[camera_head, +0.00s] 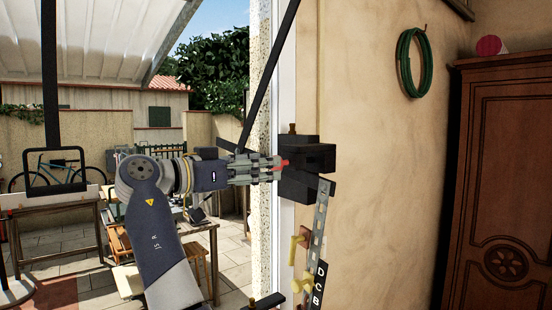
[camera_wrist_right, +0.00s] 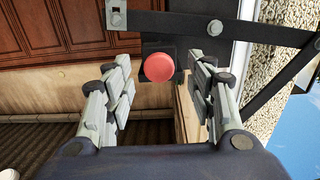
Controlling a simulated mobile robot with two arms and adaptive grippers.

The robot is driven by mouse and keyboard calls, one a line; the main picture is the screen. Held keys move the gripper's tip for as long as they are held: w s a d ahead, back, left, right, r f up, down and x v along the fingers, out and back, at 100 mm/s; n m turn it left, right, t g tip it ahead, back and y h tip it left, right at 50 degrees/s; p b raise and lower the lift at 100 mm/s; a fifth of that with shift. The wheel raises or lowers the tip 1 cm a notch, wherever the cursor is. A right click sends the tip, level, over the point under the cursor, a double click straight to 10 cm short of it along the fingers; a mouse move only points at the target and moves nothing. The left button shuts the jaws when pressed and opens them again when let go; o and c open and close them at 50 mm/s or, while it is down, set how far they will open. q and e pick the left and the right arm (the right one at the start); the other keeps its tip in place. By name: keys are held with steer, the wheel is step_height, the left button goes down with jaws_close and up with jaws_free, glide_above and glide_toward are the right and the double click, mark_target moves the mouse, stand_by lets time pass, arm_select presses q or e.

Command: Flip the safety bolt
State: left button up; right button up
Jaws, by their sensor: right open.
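The safety bolt appears to be the round red knob (camera_head: 283,163) on a black block (camera_head: 312,160) fixed at the door frame. In the right wrist view the red knob (camera_wrist_right: 159,67) faces me, with a flat black bar behind it. My right gripper (camera_head: 278,169) points right at the block, and its fingertips are beside the knob. In the right wrist view my right gripper (camera_wrist_right: 161,80) is open, with a finger on each side of the knob and gaps showing. The head view does not show clearly whether a finger touches. My left gripper is not in view.
A perforated strip (camera_head: 320,216) hangs below the block, beside yellow fittings (camera_head: 296,247). A long black bar (camera_head: 268,82) slants above my right gripper. A plaster wall (camera_head: 395,200), a green hose (camera_head: 414,62) and a wooden wardrobe (camera_head: 505,185) are right. A patio opens left.

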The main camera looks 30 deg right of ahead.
steer(key=d+p, duration=0.1)
steer(key=d, duration=0.3)
steer(key=shift+r, duration=0.15)
steer(key=shift+w+d, duration=0.15)
steer(key=shift+d, duration=0.25)
jaws_close()
